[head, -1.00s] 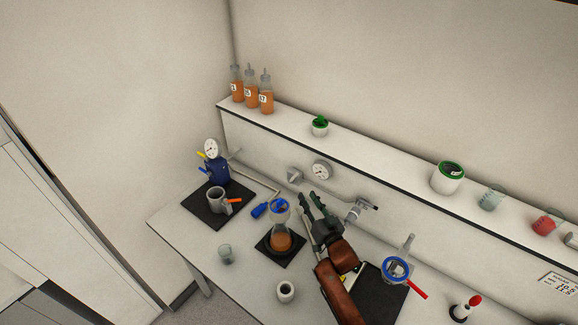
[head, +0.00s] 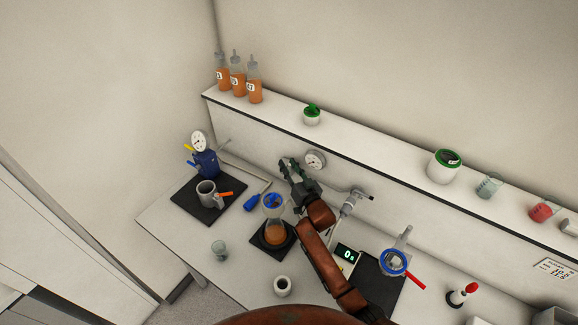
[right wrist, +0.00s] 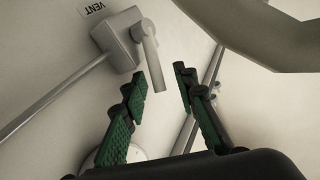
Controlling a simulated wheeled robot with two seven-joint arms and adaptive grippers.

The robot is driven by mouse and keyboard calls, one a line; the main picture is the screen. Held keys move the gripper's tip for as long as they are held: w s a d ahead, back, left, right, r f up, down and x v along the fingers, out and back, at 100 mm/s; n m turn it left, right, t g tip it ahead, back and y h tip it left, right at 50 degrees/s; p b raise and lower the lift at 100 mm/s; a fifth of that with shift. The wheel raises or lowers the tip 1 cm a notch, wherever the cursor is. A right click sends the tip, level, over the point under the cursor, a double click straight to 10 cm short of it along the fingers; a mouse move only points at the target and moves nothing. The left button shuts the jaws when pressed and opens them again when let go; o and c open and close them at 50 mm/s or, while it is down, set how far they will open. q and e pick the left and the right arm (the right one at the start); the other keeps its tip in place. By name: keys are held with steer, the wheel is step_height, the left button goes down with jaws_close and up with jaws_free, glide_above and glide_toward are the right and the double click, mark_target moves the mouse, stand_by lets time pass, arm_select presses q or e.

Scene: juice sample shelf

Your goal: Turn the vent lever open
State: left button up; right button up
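The vent lever (right wrist: 152,45) is a grey handle on a grey box (right wrist: 118,40) at the wall, beside a label reading VENT (right wrist: 92,8). In the right wrist view it lies just beyond my right gripper's fingertips, nearer the left finger. My right gripper (right wrist: 162,80) is open, with nothing between its green-padded fingers. I cannot tell whether a finger touches the lever. My left gripper is out of view.
A flask of orange liquid (head: 275,234) stands on a black pad below my right gripper. A wall valve (head: 352,201) is to the right. The shelf (head: 385,150) runs above.

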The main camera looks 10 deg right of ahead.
steer(key=shift+w+f, duration=0.1)
steer(key=shift+c, duration=0.7)
jaws_close()
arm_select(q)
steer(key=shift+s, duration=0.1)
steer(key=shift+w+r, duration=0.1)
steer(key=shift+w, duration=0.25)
